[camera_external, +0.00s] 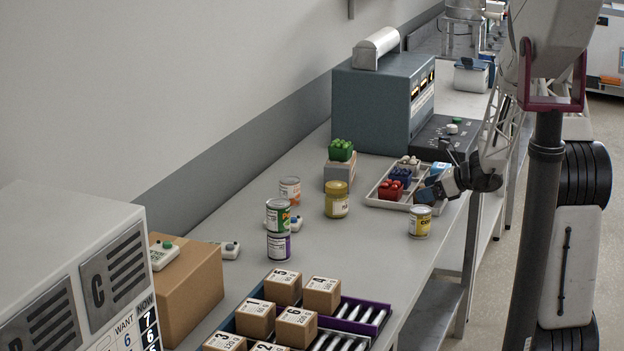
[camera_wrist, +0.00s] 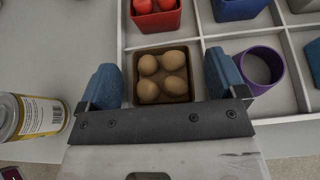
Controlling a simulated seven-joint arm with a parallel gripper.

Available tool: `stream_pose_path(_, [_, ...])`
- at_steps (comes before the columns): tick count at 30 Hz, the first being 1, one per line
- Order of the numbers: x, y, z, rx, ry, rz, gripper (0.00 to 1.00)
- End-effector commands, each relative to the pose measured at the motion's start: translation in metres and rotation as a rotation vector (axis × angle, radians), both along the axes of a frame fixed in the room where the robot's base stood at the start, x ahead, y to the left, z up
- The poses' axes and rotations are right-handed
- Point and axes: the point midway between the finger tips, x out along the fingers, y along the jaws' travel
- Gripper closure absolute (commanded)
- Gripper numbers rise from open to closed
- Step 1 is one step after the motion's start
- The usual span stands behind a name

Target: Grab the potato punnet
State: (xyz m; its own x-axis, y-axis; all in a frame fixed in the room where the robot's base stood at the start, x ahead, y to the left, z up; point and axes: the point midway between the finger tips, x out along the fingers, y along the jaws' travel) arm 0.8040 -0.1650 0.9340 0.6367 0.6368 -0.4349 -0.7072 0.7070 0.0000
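The potato punnet (camera_wrist: 161,75) is a small brown square tub holding several round tan potatoes. In the wrist view it sits in a front compartment of the white divided tray (camera_wrist: 122,36). My gripper (camera_wrist: 164,78) is open, with one blue fingertip on each side of the punnet. Gaps show between the fingertips and the punnet, so it is not gripped. In the external view my gripper (camera_external: 432,188) is over the tray's near right part, and the punnet is hidden there behind my gripper or too small to make out.
A red punnet (camera_wrist: 156,14), a blue punnet (camera_wrist: 236,8) and a purple round container (camera_wrist: 262,66) fill nearby compartments. A yellow-labelled can (camera_wrist: 36,116) stands left of my gripper, outside the tray. Other cans and a jar (camera_external: 337,200) stand farther left on the bench.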

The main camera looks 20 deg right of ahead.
Motion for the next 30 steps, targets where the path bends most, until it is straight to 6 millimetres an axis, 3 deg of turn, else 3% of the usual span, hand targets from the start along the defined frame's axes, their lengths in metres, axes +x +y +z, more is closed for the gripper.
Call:
stream_pose_path(1, [0.0,0.0,0.0,0.0,0.0,0.0,0.18])
stream_pose_path(10, [0.0,0.0,0.0,0.0,0.0,0.0,0.64])
stream_pose_path(22, [0.0,0.0,0.006,-0.001,-0.001,0.0,0.65])
stream_pose_path(30, [0.0,0.0,0.035,-0.002,-0.003,0.0,0.65])
